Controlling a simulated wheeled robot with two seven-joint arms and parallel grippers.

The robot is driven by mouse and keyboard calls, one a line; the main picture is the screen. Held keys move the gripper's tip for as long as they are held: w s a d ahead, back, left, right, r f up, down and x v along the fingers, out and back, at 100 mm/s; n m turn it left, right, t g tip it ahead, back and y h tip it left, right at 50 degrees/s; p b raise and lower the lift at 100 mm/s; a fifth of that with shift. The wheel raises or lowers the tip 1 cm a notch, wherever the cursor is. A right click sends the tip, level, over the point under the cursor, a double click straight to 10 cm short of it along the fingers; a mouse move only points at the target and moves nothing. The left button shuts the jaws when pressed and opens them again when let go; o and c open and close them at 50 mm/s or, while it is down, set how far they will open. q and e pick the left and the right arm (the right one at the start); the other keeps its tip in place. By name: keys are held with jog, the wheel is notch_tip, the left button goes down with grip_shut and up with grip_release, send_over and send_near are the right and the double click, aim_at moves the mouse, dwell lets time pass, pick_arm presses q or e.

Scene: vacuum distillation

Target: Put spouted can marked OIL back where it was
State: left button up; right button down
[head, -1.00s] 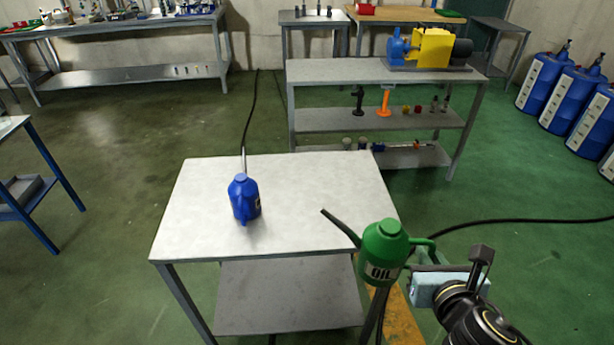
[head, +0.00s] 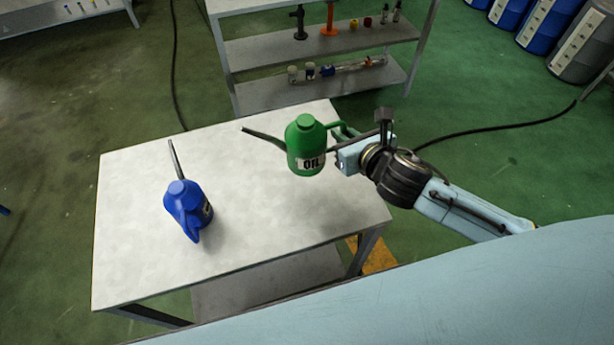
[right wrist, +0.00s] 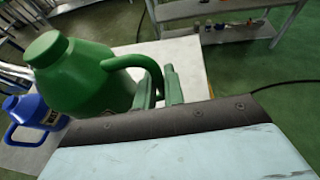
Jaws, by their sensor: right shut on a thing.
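The green spouted can marked OIL (head: 305,142) is upright, with its long spout pointing left. My right gripper (head: 345,138) is shut on its handle at the can's right side. In the head view the can shows over the right part of the grey table (head: 250,240); I cannot tell whether its base touches the top. In the right wrist view the can (right wrist: 80,75) fills the left side, and its handle runs between the fingers (right wrist: 160,88). My left gripper is not in view.
A blue spouted can (head: 186,207) stands on the table's left part; its spout points up and back. The table top between the cans and at the front is clear. A shelf unit (head: 300,47) with small items stands behind.

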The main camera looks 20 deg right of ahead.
jog(key=f+b, duration=0.2)
jog(key=f, duration=0.5)
jog(key=shift+w+f, duration=0.2)
jog(key=shift+f+b, duration=0.5)
jog(key=shift+f, duration=0.85)
jog(key=shift+f, duration=0.15)
jog(key=c, duration=1.5)
grip_release()
jog(key=p+v, duration=0.1)
jog(key=v, duration=1.1)
